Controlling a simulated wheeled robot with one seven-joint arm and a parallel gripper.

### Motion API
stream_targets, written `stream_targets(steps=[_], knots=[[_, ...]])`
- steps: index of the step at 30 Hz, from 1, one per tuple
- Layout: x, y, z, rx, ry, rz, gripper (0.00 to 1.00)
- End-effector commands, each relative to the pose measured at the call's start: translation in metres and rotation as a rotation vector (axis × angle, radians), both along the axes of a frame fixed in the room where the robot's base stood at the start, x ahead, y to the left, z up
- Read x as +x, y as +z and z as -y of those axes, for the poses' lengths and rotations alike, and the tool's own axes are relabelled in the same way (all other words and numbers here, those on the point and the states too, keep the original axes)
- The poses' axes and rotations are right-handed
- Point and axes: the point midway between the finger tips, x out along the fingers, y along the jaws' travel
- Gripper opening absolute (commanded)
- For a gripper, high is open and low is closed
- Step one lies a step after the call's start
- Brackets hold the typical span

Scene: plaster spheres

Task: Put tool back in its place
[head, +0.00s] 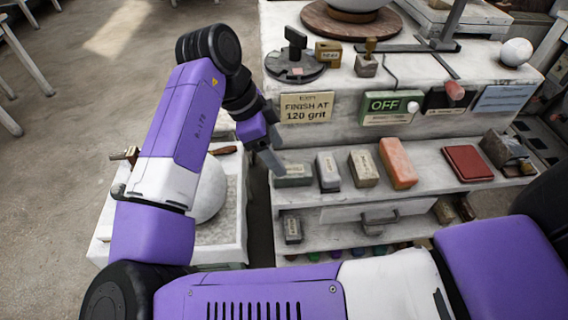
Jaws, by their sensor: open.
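My gripper (266,158) is open, its fingers pointing down beside the left end of the upper shelf (430,187). A dark grey block (294,181) lies there, just right of the fingertips. I cannot tell whether they touch it. To its right stand a pale grey block (328,171), a tan block (363,169) and an orange block (397,162). Another small grey block (293,229) is on the lower shelf. Which of these is the tool is not clear. A sign (307,107) above reads "FINISH AT 120 grit".
A white tray (242,195) at left holds a plaster sphere (208,192), partly behind my arm. A dark red pad (468,162) lies farther right on the shelf. An OFF sign (385,103) is on the bench front. A small white sphere (516,52) sits on top.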

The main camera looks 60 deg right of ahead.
Motion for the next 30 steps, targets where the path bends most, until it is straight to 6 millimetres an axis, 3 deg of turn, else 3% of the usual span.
stream_targets(steps=[4,10,30], knots=[[0.009,0.024,-0.006,-0.001,0.0,0.002,0.67],[0.014,0.044,-0.011,0.0,0.0,0.0,0.67],[0.015,0.047,-0.012,0.0,0.0,-0.001,0.67]])
